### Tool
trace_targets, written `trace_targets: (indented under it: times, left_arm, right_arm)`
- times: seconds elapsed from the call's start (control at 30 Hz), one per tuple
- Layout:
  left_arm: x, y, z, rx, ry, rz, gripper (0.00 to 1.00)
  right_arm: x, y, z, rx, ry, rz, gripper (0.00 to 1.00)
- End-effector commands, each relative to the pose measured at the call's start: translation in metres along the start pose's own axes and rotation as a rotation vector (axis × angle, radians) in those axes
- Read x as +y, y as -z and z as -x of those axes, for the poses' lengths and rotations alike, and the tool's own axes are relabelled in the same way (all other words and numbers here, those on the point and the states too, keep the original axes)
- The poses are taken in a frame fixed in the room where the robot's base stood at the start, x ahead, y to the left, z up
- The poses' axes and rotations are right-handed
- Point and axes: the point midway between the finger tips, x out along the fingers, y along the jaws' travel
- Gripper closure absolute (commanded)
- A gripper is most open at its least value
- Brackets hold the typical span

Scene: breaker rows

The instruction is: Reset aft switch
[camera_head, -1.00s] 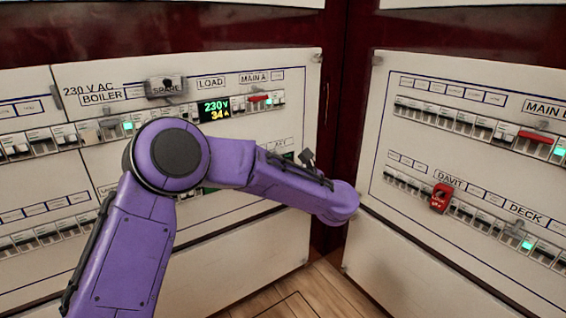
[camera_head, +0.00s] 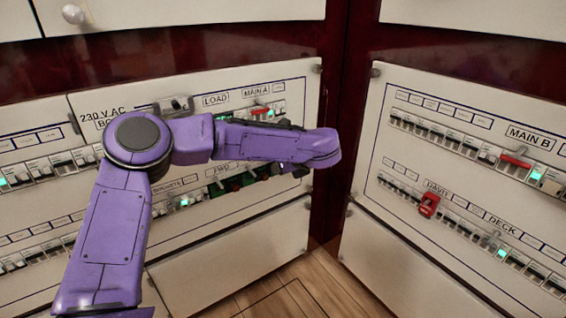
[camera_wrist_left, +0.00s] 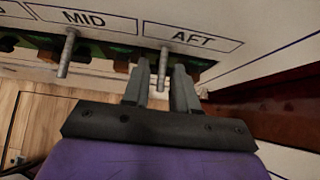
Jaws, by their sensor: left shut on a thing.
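The AFT switch is a thin metal toggle lever (camera_wrist_left: 163,66) under the AFT label (camera_wrist_left: 193,38) in the left wrist view. My left gripper (camera_wrist_left: 161,70) has one finger on each side of it and is shut on it. In the head view my purple left arm (camera_head: 240,142) reaches across the left panel and hides the AFT label and lever. The MID lever (camera_wrist_left: 67,54) stands to the left of the gripper, apart from it, under the MID label (camera_wrist_left: 86,19). My right gripper is not in view.
The left panel (camera_head: 215,245) carries breaker rows and a red MAIN A handle (camera_head: 262,110). The right panel (camera_head: 400,260) carries a red MAIN B handle (camera_head: 515,161) and a red lockout (camera_head: 428,205) by DAVIT. Wooden floor (camera_head: 300,292) shows below.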

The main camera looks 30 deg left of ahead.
Motion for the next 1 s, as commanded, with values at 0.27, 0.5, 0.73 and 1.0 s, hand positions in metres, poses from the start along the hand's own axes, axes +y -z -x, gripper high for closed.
trace_targets:
  times: [0.27,0.5,0.73,1.0]
  left_arm:
    - [0.0,0.001,0.0,0.036,-0.002,-0.004,1.0]
    - [0.0,0.001,0.0,0.036,-0.002,-0.003,1.0]
    - [0.001,0.0,0.0,0.034,-0.002,-0.002,0.62]
    - [0.0,-0.004,0.013,0.031,0.001,-0.001,0.62]
  right_arm:
    - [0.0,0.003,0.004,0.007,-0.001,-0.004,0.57]
    - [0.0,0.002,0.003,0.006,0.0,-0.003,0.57]
    - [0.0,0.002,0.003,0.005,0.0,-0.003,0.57]
    - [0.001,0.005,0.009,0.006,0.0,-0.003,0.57]
